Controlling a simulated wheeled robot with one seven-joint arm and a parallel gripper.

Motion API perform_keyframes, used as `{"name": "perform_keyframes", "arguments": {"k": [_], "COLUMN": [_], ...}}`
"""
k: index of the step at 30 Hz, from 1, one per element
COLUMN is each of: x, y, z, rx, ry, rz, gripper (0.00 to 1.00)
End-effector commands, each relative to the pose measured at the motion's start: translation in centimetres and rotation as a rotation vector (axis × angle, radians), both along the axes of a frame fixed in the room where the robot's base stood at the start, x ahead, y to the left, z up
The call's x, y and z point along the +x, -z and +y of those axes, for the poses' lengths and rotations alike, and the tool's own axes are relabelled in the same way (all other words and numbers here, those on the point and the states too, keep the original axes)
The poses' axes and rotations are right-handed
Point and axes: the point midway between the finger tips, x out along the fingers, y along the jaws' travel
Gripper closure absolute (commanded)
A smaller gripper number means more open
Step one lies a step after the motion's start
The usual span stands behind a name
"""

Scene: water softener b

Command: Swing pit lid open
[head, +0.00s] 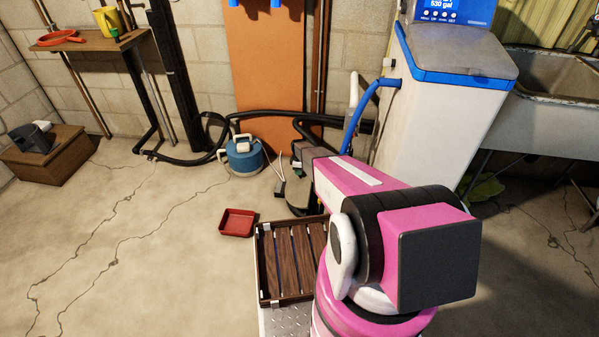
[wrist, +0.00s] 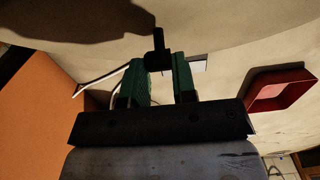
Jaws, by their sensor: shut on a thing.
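My gripper (wrist: 160,66) has green fingers, which show in the wrist view on both sides of a black upright handle (wrist: 158,42). The fingers are shut on this handle. A pale surface with a curved edge (wrist: 235,28) lies beyond it, partly under a dark shadow; it looks like the pit lid, but I cannot tell how far it is tilted. In the head view my gripper (head: 297,165) is low by the wall, mostly hidden by my pink arm. A dark curved rim (head: 297,207) shows beside my arm there; the pit is mostly hidden.
A blue tank (head: 243,157) with a white handle and black hoses lie by the wall left of my gripper. A red tray (head: 237,222) is on the floor nearby. The white water softener (head: 440,110) and blue hose stand at right.

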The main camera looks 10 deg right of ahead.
Motion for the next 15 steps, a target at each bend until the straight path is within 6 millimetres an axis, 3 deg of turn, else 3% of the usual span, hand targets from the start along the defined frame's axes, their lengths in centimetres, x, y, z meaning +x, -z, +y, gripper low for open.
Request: {"name": "perform_keyframes", "arguments": {"k": [15], "x": [0.8], "y": [-1.3], "z": [2.4], "rx": [0.001], "ry": [-0.001], "rz": [-0.003], "gripper": [0.90]}}
